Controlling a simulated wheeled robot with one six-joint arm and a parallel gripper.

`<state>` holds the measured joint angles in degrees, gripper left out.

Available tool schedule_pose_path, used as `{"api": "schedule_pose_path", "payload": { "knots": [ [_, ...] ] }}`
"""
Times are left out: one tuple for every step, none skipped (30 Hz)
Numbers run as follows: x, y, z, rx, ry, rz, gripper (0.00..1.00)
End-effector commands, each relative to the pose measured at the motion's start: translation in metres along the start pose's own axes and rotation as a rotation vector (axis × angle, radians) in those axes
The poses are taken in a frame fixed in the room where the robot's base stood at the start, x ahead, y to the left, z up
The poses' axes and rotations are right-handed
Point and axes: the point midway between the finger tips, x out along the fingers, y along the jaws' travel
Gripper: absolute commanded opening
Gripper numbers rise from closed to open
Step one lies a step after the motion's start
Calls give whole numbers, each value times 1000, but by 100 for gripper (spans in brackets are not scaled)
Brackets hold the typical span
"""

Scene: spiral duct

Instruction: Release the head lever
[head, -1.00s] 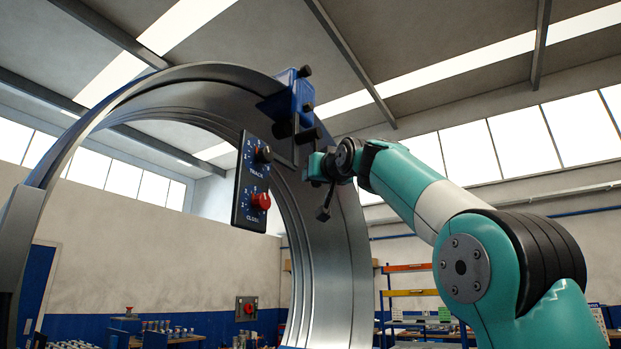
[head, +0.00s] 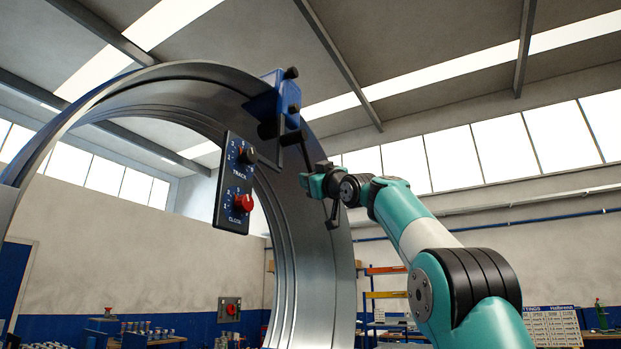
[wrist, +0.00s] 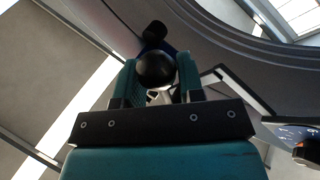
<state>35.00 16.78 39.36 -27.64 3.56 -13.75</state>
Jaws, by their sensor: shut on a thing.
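The blue head (head: 275,98) with black knobs sits on the upper right rim of the large metal ring. A thin dark head lever (head: 305,150) runs down from it to my gripper (head: 312,183). In the wrist view a round black knob (wrist: 155,69) sits between the green fingers of my gripper (wrist: 158,80). The gripper is shut on this knob, which appears to be the lever's end. The fingers hide part of the lever.
The metal duct ring (head: 335,265) arches close beside my gripper. A dark control panel (head: 235,185) with a black and a red dial hangs left of the head. A shelf rack (head: 385,295) and workbenches stand behind. Open air lies above my arm.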

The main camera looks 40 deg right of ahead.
Motion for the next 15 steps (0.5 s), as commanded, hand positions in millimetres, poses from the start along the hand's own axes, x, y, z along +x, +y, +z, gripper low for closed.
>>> {"api": "schedule_pose_path", "payload": {
  "knots": [
    [0, 2, -2, -5, 6, 4, 0],
    [0, 2, -2, -6, 7, 4, 0],
    [0, 2, -2, -6, 8, 5, 0],
    [0, 2, -2, -7, 8, 5, 0],
    [0, 2, -2, -7, 8, 5, 0],
    [0, 2, -2, -7, 9, 5, 0],
    [0, 2, -3, -7, 9, 5, 0],
    [0, 2, -3, -7, 9, 6, 0],
    [0, 2, -3, -7, 9, 6, 0],
    [0, 2, -3, -7, 9, 6, 0],
    [0, 2, -3, -7, 9, 6, 0],
    [0, 2, -3, -7, 9, 6, 45],
    [0, 2, -3, -6, 9, 6, 51],
    [0, 2, -3, -6, 9, 5, 58],
    [0, 2, -3, -6, 8, 5, 60]
  ]
}}
